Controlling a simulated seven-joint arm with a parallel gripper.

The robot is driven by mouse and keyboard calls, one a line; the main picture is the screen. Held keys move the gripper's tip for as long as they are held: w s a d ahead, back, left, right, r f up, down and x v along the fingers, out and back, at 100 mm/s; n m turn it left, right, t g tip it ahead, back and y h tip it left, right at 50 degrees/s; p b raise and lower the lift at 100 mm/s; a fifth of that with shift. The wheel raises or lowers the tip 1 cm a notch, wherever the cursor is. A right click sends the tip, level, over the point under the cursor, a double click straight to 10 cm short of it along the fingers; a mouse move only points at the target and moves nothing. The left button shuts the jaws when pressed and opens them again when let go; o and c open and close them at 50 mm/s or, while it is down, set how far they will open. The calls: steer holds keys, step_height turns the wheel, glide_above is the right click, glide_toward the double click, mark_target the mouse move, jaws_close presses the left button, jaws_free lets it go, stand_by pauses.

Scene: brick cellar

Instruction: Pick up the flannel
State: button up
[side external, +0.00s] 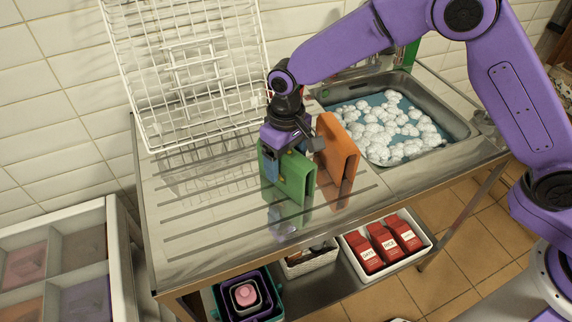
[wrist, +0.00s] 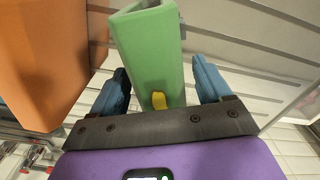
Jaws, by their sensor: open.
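No item is plainly recognisable as a flannel. A green folded slab-like piece (side external: 297,182), possibly folded cloth, stands upright on the steel drainboard. In the wrist view the green piece (wrist: 148,62) shows a yellow tab and lies between my blue fingers. An orange piece of similar shape (side external: 337,150) stands just to its right, and it shows at the left of the wrist view (wrist: 40,60). My gripper (side external: 279,168) is open, pointing down at the green piece, with a finger on either side. Whether the fingers touch it is unclear; the far finger is mostly hidden in the side view.
A white wire rack (side external: 185,75) leans behind the drainboard (side external: 200,225). A sink (side external: 448,112) with foamy water is at right. A tray of red packets (side external: 385,243) and nested boxes (side external: 243,295) sit below. A divided tray (side external: 60,268) is at lower left. The drainboard's left is clear.

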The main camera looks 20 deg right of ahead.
steer(key=shift+f, duration=0.2)
steer(key=c, duration=1)
steer(key=shift+c, duration=0.8)
steer(key=shift+r, duration=0.2)
